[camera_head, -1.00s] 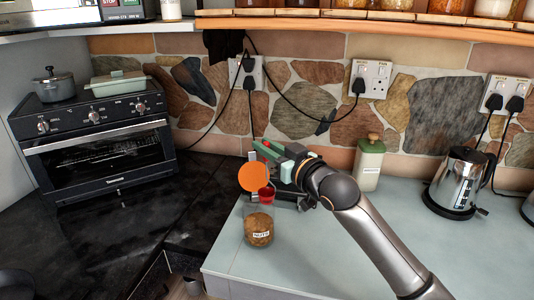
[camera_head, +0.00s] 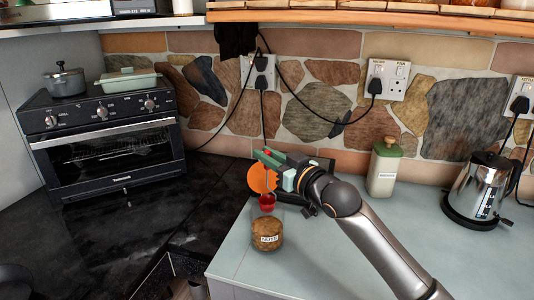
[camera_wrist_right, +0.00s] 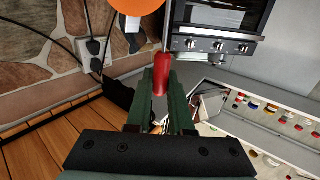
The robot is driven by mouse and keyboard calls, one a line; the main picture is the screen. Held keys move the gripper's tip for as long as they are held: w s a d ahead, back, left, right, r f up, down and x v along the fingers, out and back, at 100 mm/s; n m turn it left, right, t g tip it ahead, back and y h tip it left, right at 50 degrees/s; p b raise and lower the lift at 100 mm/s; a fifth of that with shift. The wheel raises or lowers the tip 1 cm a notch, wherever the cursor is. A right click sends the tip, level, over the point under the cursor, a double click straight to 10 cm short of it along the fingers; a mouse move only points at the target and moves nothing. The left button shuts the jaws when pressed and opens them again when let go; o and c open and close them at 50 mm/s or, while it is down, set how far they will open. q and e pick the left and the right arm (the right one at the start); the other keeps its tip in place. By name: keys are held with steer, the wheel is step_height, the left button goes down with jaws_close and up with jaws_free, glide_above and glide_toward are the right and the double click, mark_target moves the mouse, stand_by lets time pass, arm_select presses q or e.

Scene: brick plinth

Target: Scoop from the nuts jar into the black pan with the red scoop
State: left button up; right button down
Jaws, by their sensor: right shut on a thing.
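The nuts jar (camera_head: 267,235), a short clear jar with a "NUTS" label and brown contents, stands near the left edge of the pale worktop. My right gripper (camera_head: 271,163) is shut on the red scoop (camera_head: 266,203), whose cup hangs directly over the jar's mouth. I cannot tell whether the cup is just above the rim or just inside. In the right wrist view the scoop's red handle (camera_wrist_right: 161,75) lies between the green fingers (camera_wrist_right: 162,98). A dark round thing (camera_head: 14,280), cut off at the lower left, may be the black pan. My left gripper is not in view.
An orange disc (camera_head: 262,178) stands just behind the scoop. A green-lidded canister (camera_head: 384,167) and a steel kettle (camera_head: 478,190) stand to the right. A black oven (camera_head: 108,150) is at the left. The dark counter (camera_head: 130,230) between is mostly clear.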

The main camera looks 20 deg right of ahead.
steer(key=shift+f+b, duration=2.55)
steer(key=shift+f, duration=3.05)
step_height(320, 180, up, 9)
steer(key=p, duration=0.8)
steer(key=shift+f+p, duration=0.2)
steer(key=shift+p, duration=0.15)
step_height(320, 180, up, 5)
glide_above(267, 200)
steer(key=shift+r, duration=0.2)
